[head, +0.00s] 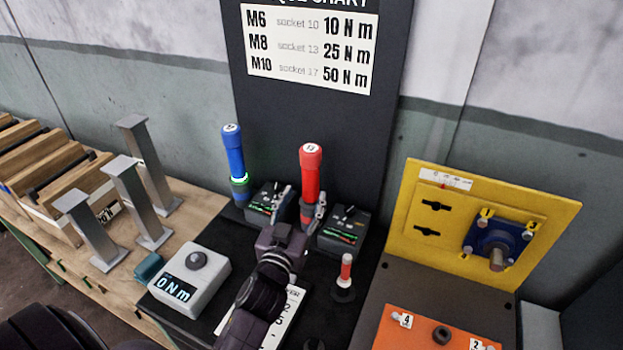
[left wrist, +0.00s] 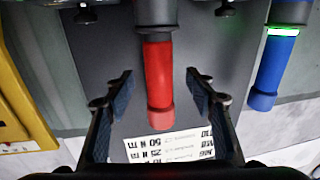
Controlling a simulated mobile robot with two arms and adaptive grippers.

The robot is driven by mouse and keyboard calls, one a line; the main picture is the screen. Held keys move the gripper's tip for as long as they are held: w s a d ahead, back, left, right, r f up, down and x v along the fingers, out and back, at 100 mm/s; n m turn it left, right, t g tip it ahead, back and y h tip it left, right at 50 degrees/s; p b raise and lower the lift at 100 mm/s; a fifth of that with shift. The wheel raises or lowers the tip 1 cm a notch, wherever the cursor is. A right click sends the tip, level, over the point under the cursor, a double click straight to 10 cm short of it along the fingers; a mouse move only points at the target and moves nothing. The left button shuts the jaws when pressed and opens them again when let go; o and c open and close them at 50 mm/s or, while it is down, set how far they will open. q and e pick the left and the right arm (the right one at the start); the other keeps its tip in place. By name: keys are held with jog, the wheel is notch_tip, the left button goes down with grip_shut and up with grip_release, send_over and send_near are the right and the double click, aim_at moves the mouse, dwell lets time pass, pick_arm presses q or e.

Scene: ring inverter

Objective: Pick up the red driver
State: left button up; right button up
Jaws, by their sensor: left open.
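The red driver (head: 310,172) stands upright in a dark holder on the black bench mat, its red grip uppermost. My left gripper (head: 303,205) reaches up to it from the front, at the lower part of the grip. In the left wrist view the red driver (left wrist: 158,78) appears upside down between the two spread fingers of the left gripper (left wrist: 160,74), with a gap visible on each side. The left gripper is open and holds nothing. My right gripper is not in view.
A blue driver (head: 234,155) stands just left of the red one. A display box reading 0 N m (head: 205,275) and a small red-and-white piece (head: 345,272) flank my arm. A yellow panel (head: 420,240) stands right; grey metal posts (head: 135,200) stand left.

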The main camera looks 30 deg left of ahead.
aim_at(308, 189)
pick_arm(q)
jog(key=shift+w+a+r+p, duration=0.1)
jog(key=shift+w+p, duration=0.1)
jog(key=shift+w, duration=0.2)
jog(key=shift+w+a+r+p, duration=0.1)
jog(key=shift+w+p, duration=0.05)
jog(key=shift+w, duration=0.2)
jog(key=x, duration=0.3)
jog(key=p+x, duration=0.1)
jog(key=shift+w+d+f, duration=0.1)
jog(key=shift+w+f, duration=0.1)
jog(key=shift+f, duration=0.05)
grip_shut()
jog(key=shift+r, duration=0.2)
